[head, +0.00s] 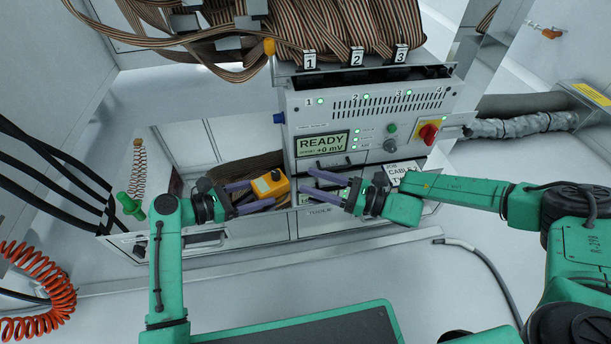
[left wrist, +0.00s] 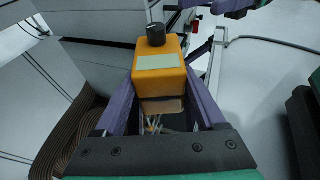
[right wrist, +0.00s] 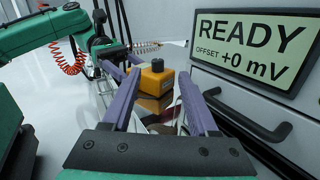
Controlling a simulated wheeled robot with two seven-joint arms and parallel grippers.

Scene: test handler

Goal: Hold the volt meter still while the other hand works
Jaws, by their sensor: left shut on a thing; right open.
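The volt meter, taken here as the small yellow box (head: 271,187) with a black knob, is in front of the test cabinet. My left gripper (head: 262,193) is shut on it, one purple finger on each side. In the left wrist view the yellow box (left wrist: 160,68) sits between the fingers, its pale label and knob facing the camera. My right gripper (head: 306,181) is open and empty, to the right of the box and apart from it, before the cabinet's front. The right wrist view shows the box (right wrist: 155,82) beyond the open fingers.
The cabinet display (head: 323,144) reads READY, offset +0 mV. A dark drawer handle (right wrist: 245,115) juts out close to my right gripper. A red rotary switch (head: 429,132) is on the cabinet. A green-handled tool (head: 130,205) and coiled orange hose (head: 40,285) are at left.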

